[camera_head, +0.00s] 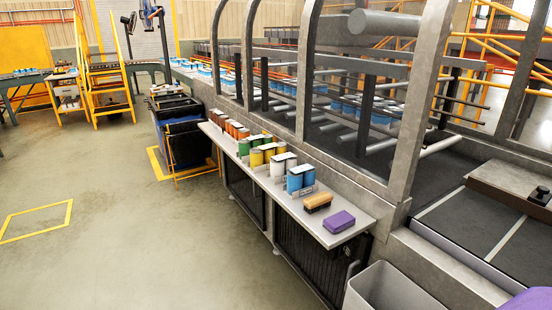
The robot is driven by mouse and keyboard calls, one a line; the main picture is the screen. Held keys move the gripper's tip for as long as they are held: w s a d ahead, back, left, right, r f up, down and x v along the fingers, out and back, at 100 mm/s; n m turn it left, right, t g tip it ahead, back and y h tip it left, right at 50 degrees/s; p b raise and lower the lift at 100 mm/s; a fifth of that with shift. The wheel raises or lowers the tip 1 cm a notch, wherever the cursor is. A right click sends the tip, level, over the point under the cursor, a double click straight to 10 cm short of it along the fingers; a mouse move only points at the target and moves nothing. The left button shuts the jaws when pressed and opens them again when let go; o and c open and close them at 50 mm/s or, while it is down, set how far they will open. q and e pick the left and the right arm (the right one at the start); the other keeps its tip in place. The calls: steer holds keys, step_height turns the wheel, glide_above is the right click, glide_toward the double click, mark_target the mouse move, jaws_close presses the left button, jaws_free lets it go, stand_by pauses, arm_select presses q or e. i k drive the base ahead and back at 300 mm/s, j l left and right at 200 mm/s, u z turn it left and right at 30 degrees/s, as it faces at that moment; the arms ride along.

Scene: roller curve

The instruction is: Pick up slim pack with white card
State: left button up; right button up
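A row of small coloured packs stands on a narrow grey shelf (340,239) along the machine. From near to far I see blue packs (301,178), white packs (283,166), yellow packs (263,155), green packs (244,147) and orange packs (237,130). Pale cards or holders show at the front of some of them. The white packs stand between the blue and the yellow ones; I cannot tell for certain which is the slim pack with the white card. Neither of my grippers is in view.
A brown brush-like block (318,203) and a purple block (339,222) lie at the shelf's near end. A grey open bin (390,288) stands below right. A grey machine frame (405,120) rises behind the shelf. The floor (150,230) at left is clear.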

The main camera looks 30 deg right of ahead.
mark_target(279, 164)
steer(key=i+j+z, duration=0.15)
steer(key=i+z, duration=0.3)
steer(key=i+j+z, duration=0.3)
steer(key=i+z, duration=0.2)
steer(key=i+j+z, duration=0.65)
steer(key=j+z, duration=0.25)
